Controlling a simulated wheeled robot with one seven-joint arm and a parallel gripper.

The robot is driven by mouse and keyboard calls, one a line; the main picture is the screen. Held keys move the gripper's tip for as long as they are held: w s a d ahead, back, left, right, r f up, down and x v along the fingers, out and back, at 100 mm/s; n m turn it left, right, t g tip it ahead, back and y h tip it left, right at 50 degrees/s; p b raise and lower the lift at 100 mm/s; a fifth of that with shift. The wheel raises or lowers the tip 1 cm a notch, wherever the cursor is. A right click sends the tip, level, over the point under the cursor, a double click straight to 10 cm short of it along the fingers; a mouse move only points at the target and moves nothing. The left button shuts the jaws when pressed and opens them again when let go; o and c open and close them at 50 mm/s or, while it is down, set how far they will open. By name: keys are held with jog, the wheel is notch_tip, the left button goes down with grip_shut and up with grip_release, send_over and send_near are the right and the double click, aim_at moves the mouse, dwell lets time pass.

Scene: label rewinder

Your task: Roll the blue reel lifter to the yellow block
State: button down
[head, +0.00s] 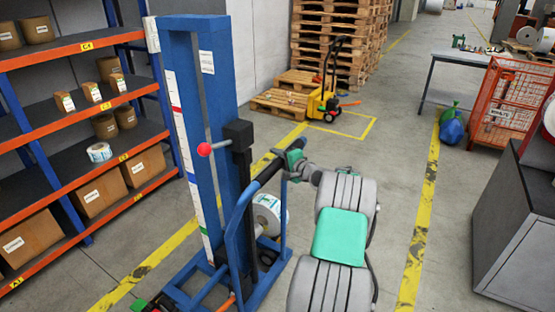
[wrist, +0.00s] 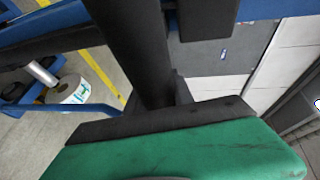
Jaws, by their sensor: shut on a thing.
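The blue reel lifter (head: 181,85) stands upright in front of me in the head view, with a tall blue mast, a white scale strip and a red-knobbed lever. A white label reel (head: 268,212) sits low on it and also shows in the wrist view (wrist: 68,90). My gripper (head: 292,165) is shut on the black push handle (head: 265,175) of the lifter. In the wrist view the dark bar (wrist: 135,50) runs down to my gripper; the fingertips are partly hidden. I cannot pick out a separate yellow block with certainty.
Orange-and-blue shelving (head: 70,47) with boxes stands close on the left. A yellow pallet truck (head: 322,103) stands by stacked pallets (head: 340,40) at the back. A red cage (head: 508,98) and grey cabinet (head: 520,225) are right. Floor between yellow lines is clear ahead right.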

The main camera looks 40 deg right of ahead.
jog(key=shift+w+a, duration=0.25)
jog(key=shift+w, duration=0.2)
jog(key=shift+w+a, duration=0.2)
jog(key=shift+w, duration=0.25)
jog(key=c, duration=1.3)
grip_release()
jog(key=shift+w+a, duration=0.2)
jog(key=shift+w, duration=0.05)
jog(key=shift+o, duration=0.9)
jog(key=shift+s+d, duration=0.25)
jog(key=shift+d, duration=0.05)
jog(key=s, duration=0.2)
jog(key=s+r+b, duration=0.1)
jog(key=s, duration=0.4)
jog(key=shift+s+a+r+b, duration=0.15)
jog(key=shift+s+a+b, duration=0.05)
jog(key=shift+s+b, duration=0.15)
